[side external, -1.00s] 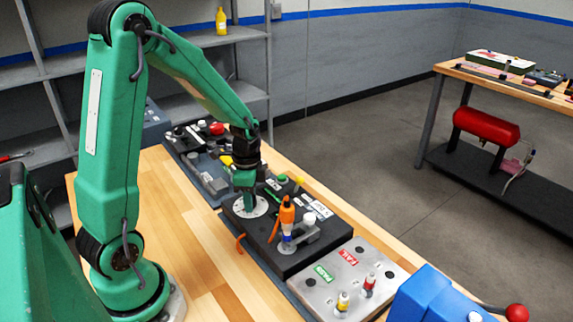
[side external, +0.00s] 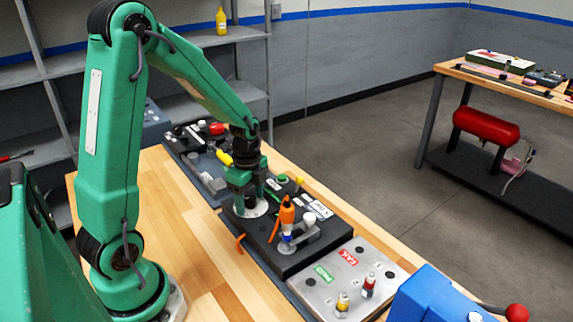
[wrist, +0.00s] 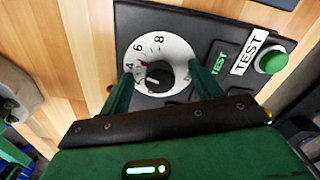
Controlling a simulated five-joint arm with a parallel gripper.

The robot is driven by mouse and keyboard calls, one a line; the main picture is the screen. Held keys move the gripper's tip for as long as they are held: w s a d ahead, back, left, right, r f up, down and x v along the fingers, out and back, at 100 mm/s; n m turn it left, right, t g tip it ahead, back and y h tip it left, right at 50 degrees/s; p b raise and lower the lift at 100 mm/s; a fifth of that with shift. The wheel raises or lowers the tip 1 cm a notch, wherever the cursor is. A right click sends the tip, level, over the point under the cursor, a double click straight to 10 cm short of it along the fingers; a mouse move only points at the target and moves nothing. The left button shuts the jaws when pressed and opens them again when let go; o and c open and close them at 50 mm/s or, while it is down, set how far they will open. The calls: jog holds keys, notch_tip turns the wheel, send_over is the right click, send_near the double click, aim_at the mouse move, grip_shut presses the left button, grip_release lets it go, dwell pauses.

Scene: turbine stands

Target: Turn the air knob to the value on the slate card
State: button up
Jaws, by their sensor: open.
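The air knob (wrist: 159,77) is a black knob on a round white dial (wrist: 176,50) with numbers; 4, 6 and 8 can be read. A small red mark shows on the dial between the 4 and the 6. A pale line on the knob points roughly left, near the 4; its exact value is too small to tell. My gripper (wrist: 160,72) is open, with one green finger on each side of the knob, apart from it in the picture. In the side view my gripper (side external: 249,200) is over the dial (side external: 262,209). I cannot make out the slate card.
The black panel (side external: 290,262) also bears an orange-handled tool (side external: 286,215) and a green button (wrist: 271,61) beside a TEST label (wrist: 249,52). A grey PASS/FAIL block (side external: 335,285) and a blue box (side external: 435,298) stand nearer.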

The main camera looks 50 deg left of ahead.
aim_at(251, 199)
dwell(0.3)
jog(key=shift+r, duration=2.5)
jog(key=shift+d+r+n, duration=0.25)
jog(key=shift+r+n, duration=0.05)
jog(key=shift+r, duration=0.1)
jog(key=s+d+r+n+t, duration=0.5)
jog(key=s+d+r+n, duration=0.5)
jog(key=r+n, duration=0.3)
jog(key=shift+s+d+r+t, duration=0.15)
jog(key=shift+s+d+t, duration=0.15)
jog(key=shift+s+d, duration=0.15)
